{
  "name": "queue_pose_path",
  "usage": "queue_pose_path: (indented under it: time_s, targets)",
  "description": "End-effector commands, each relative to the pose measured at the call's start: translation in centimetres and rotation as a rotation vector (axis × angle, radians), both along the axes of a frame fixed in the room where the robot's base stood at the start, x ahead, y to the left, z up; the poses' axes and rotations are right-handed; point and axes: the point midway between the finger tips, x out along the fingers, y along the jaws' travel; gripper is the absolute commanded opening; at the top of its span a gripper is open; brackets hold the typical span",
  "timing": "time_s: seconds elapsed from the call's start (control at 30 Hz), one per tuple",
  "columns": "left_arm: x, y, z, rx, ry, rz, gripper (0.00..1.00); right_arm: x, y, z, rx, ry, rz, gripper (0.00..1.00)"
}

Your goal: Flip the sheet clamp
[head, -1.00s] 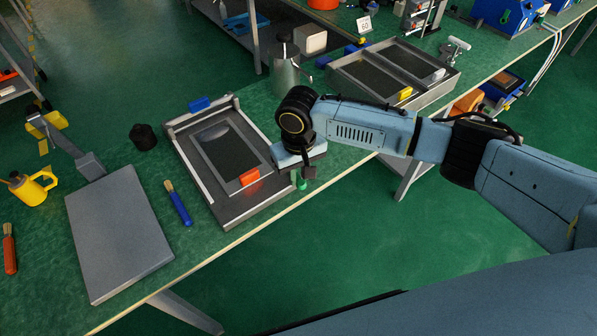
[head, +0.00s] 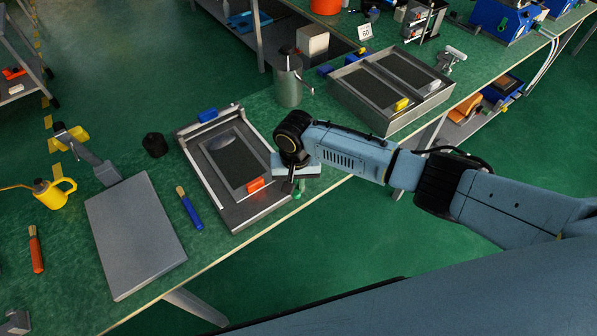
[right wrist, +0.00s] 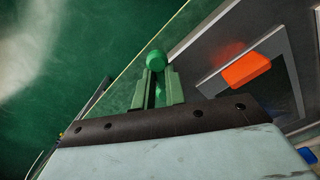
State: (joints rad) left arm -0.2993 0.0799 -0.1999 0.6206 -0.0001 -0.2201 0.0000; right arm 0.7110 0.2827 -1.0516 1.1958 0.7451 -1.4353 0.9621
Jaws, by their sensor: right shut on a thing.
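The sheet clamp's green knob (head: 298,192) shows at the right front corner of a grey metal tray (head: 247,218). In the right wrist view the green knob (right wrist: 156,60) stands between the fingertips of my right gripper (right wrist: 156,88). My right gripper (head: 297,186) points down beside the tray's right edge and is shut on the knob. The clamp's lower part is hidden by the gripper. The tray bears a framed dark panel (head: 235,158) with an orange block (head: 255,184) at its front. My left gripper is not in view.
A grey plate (head: 135,238) and a blue-handled brush (head: 192,210) lie left of the tray. A black cup (head: 155,145) and a metal jug (head: 289,85) stand behind it. A second tray (head: 395,118) lies at the back right. The bench edge runs close by.

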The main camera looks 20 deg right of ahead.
Motion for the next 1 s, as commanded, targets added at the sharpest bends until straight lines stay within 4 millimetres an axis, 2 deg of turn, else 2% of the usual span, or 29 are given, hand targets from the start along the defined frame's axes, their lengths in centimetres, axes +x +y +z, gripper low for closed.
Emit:
queue_pose_path:
  time_s: [0.03, 0.1, 0.4, 0.7, 1.0]
  targets:
    - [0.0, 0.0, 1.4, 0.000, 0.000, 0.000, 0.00, -0.1, 0.3, 0.6, 0.002, 0.006, -0.047, 0.00]
    - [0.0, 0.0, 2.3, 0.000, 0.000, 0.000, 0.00, -0.1, 0.5, 0.5, 0.001, 0.007, -0.114, 0.00]
    - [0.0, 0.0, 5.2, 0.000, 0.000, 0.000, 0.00, 0.4, 1.3, 0.3, 0.001, 0.006, -0.398, 0.00]
    - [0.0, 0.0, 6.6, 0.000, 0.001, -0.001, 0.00, 1.1, 1.8, 0.2, 0.000, 0.003, -0.676, 0.00]
    - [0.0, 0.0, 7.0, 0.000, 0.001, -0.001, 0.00, 1.6, 2.1, 0.0, -0.002, 0.002, -0.890, 0.00]
